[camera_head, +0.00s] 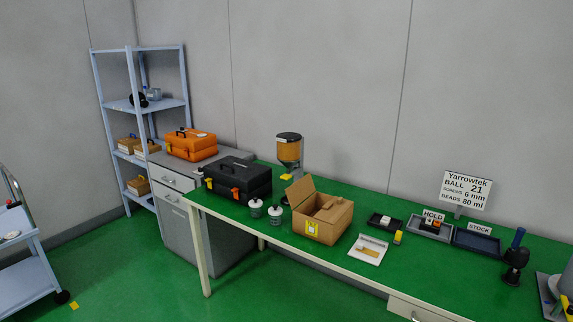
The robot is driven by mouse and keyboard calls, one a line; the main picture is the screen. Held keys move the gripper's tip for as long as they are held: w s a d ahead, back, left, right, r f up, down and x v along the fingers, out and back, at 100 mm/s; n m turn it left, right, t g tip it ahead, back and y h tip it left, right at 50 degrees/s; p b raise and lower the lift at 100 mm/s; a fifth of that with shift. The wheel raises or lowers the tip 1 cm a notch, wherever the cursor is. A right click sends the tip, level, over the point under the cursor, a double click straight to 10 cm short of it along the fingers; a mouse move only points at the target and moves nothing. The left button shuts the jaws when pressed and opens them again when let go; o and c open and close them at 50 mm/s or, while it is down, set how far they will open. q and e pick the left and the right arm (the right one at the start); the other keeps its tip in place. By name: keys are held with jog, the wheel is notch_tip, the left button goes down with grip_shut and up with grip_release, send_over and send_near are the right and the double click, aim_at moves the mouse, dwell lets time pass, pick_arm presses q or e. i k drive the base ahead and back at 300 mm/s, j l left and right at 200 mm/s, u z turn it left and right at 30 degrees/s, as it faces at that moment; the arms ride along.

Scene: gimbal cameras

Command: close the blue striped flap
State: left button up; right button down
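A brown cardboard box (322,228) with a yellow label on its front stands on the green table. One flap (299,192) stands raised at its left side. Other brown cardboard pieces (328,209) show at the box's top; I cannot tell whether they are flaps or contents. No blue stripes can be made out on any flap at this size. Neither of my grippers is in view.
The green-topped table (300,256) also bears a black toolbox (238,180), a dispenser (288,152), two small jars, a white tray (368,249), dark trays (477,241) and a sign (466,190). An orange toolbox (191,143) sits on the grey cabinet. A cart stands at far left.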

aim_at(298, 192)
jog(key=j+z, duration=0.1)
jog(key=z, duration=0.25)
jog(key=i+j+z, duration=0.1)
jog(key=z, duration=0.3)
jog(key=j+z, duration=0.15)
jog(key=z, duration=0.2)
jog(key=i+j+z, duration=0.1)
jog(key=j+z, duration=0.25)
jog(key=j, duration=0.5)
jog(key=j+z, duration=0.3)
jog(key=j, duration=0.5)
jog(key=k+j+z, duration=0.15)
jog(key=j+z, duration=0.2)
jog(key=j, duration=0.5)
jog(key=k+j, duration=0.1)
jog(key=j, duration=0.8)
jog(key=k+j, duration=0.15)
jog(key=j, duration=0.25)
jog(key=k+j, duration=0.1)
jog(key=j, duration=0.35)
jog(key=k+j+z, duration=0.1)
jog(key=j, duration=0.35)
jog(key=k+j, duration=0.1)
jog(key=j, duration=0.35)
